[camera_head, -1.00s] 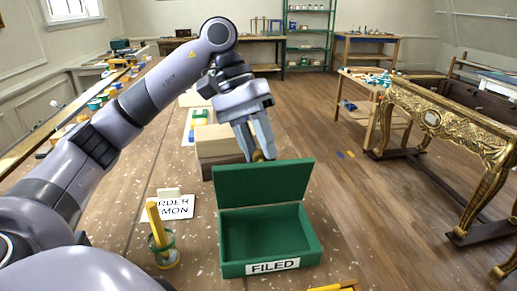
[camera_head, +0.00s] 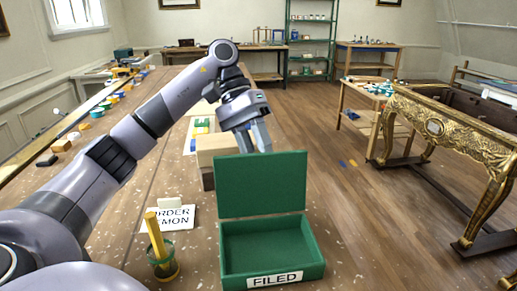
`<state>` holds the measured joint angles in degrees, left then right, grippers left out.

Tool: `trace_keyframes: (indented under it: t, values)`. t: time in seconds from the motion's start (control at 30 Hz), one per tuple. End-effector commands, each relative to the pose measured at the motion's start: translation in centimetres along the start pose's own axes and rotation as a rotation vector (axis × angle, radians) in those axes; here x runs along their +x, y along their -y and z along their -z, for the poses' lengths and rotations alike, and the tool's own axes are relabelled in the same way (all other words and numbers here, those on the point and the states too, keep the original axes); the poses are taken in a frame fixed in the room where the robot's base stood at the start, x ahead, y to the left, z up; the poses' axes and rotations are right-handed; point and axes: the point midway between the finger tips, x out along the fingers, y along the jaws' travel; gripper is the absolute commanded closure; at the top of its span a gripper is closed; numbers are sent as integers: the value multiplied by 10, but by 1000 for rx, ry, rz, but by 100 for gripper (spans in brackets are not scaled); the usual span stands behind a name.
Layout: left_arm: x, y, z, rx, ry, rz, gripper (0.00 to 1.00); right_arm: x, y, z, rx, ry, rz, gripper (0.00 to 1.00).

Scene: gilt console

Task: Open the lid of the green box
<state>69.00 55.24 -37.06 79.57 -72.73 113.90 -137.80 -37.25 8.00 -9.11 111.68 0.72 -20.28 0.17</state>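The green box (camera_head: 273,269) stands on the wooden table with a white "FILED" label on its front. Its lid (camera_head: 262,184) is raised upright at the back, and the inside shows empty. My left gripper (camera_head: 256,147) is just behind and above the lid's top edge, with its fingers pointing down. The fingertips are partly hidden behind the lid, and I cannot tell whether they touch it or what lies between them. My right gripper is not in view.
A wooden block (camera_head: 214,148) stands behind the lid's left side. A green cup (camera_head: 163,262) with a yellow stick and a lettered card (camera_head: 172,218) are left of the box. A gilt console (camera_head: 450,135) stands to the right, beyond open floor.

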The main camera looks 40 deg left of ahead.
Motion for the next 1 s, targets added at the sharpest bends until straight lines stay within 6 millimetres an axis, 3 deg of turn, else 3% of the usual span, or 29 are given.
trace_keyframes:
  t: [0.03, 0.2, 0.23, 0.3, 0.77, 1.0]
  values:
    - [6, 8, -1, -14, 22, 25, 100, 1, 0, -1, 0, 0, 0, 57]
    - [7, 8, -1, -13, 22, 25, 100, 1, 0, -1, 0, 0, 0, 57]
    - [7, 8, -1, -13, 22, 25, 66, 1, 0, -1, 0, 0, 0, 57]
    - [6, 8, -1, -13, 21, 25, 44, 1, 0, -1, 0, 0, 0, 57]
    - [1, 4, -1, -6, 14, 15, 44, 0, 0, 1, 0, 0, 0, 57]
    - [-24, 2, -2, -8, 10, 14, 44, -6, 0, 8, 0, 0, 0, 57]
